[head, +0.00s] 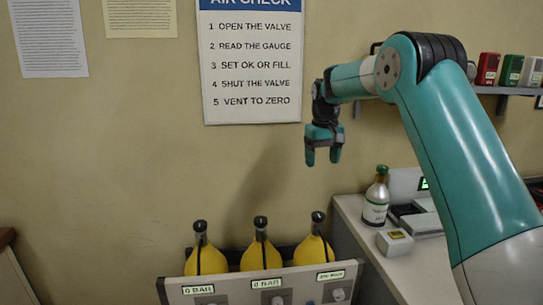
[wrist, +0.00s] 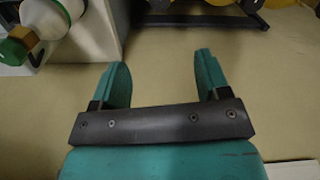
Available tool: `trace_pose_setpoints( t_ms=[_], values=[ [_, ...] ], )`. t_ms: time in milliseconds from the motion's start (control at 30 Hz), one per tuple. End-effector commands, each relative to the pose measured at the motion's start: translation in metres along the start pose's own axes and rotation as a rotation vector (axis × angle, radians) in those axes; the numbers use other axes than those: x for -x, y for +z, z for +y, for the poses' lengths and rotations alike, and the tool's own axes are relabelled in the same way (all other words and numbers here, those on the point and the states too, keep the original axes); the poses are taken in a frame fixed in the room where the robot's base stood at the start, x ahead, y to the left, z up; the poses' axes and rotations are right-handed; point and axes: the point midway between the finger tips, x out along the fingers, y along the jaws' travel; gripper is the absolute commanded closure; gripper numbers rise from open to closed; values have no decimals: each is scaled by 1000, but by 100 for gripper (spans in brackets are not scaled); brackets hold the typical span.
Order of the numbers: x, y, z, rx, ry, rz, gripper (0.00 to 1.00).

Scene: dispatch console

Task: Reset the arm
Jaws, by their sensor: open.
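My gripper (head: 323,150) hangs at the end of my teal arm in the head view, fingers pointing down, in front of the wall. In the wrist view its two teal fingers (wrist: 165,85) stand apart with nothing between them. It is empty and touches nothing that I can see. It is above the level of the yellow cylinders and the bottle.
Yellow cylinders (head: 262,256) stand in a rack (head: 262,292) with gauge displays, two reading 0 BAR. A green-capped bottle (head: 376,199) and a small white box (head: 395,242) stand on the counter (head: 362,238). A sign (head: 250,62) hangs behind. A shelf (head: 493,90) holds coloured boxes.

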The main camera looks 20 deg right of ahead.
Motion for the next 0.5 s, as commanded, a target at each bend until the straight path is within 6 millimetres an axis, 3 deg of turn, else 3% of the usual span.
trace_pose_setpoints(
  t_ms=[167,267,367,500],
  values=[
    [2,3,-5,11,-2,3,31],
    [12,17,-29,64,-11,15,31],
    [25,50,-73,163,-36,35,31],
    [38,128,-143,338,-101,70,31]
  ],
)
